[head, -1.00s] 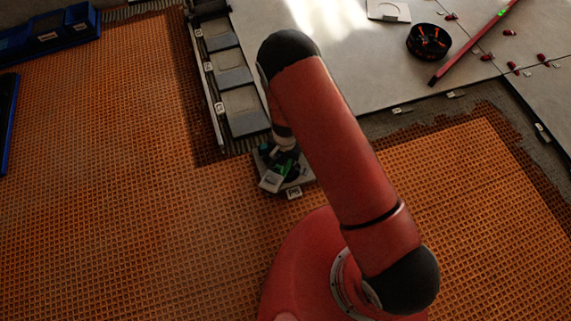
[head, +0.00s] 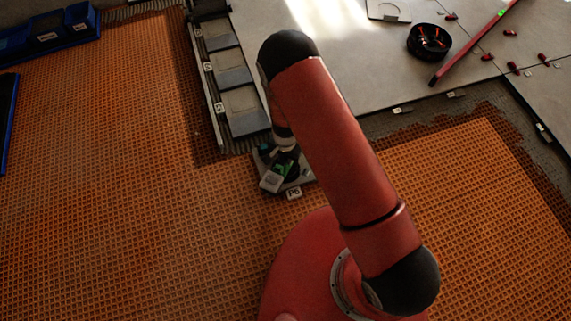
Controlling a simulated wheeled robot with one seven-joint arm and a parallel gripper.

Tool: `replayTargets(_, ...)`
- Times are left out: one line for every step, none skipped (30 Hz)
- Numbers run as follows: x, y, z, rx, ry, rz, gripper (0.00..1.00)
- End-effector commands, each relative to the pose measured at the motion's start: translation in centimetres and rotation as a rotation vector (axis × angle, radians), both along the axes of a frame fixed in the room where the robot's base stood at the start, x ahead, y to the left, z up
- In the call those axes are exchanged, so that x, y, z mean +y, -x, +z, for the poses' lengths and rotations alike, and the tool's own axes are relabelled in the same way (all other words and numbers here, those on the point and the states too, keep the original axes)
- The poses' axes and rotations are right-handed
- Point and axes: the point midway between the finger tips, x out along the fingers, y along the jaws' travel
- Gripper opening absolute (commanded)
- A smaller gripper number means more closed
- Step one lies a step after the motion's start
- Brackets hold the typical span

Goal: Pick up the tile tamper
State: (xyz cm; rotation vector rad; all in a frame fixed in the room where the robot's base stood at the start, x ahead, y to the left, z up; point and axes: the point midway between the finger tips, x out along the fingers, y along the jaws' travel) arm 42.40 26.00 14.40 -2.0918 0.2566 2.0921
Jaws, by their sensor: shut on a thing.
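My gripper (head: 277,173) is in the middle of the head view, low over a small grey stand (head: 303,174) with a label reading P6. It is shut on a small dark and green thing, which looks like the tile tamper (head: 283,170). My red arm hides part of it, and its lower end cannot be made out. I cannot tell whether the tamper touches the stand or is just clear of it.
A rack of grey tiles (head: 233,80) stands just behind the gripper. Laid pale tiles (head: 350,60) carry a black round bowl (head: 429,41) and a red level (head: 470,42). Blue bins (head: 48,35) are at the far left. The orange mat (head: 110,200) is clear at left.

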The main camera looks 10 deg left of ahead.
Motion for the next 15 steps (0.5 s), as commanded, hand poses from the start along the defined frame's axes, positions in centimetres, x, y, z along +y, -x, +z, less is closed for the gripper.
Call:
replayTargets(0.1,-0.1,0.1,-0.001,-0.002,0.000,0.00)
replayTargets(0.1,-0.1,0.1,-0.001,-0.002,0.000,0.00)
replayTargets(0.1,-0.1,0.1,-0.001,-0.002,0.000,0.00)
replayTargets(0.1,-0.1,0.1,-0.001,-0.002,0.000,0.00)
replayTargets(0.1,-0.1,0.1,-0.001,-0.002,0.000,0.00)
replayTargets(0.1,-0.1,0.1,-0.001,-0.002,0.000,0.00)
replayTargets(0.1,-0.1,0.1,-0.002,-0.001,0.000,0.00)
replayTargets(0.1,-0.1,0.2,-0.002,-0.001,0.000,0.00)
replayTargets(0.1,-0.1,0.2,-0.001,-0.002,0.000,0.00)
replayTargets(0.1,-0.1,0.3,-0.002,-0.001,0.000,0.00)
replayTargets(0.1,-0.1,0.4,-0.002,0.000,0.000,0.00)
replayTargets(0.1,-0.1,0.6,-0.002,0.000,0.000,0.00)
replayTargets(0.1,-0.1,0.7,-0.002,-0.001,0.000,0.00)
replayTargets(0.1,-0.1,0.9,-0.002,-0.001,-0.001,0.00)
replayTargets(0.1,-0.1,1.2,-0.004,-0.002,0.000,0.00)
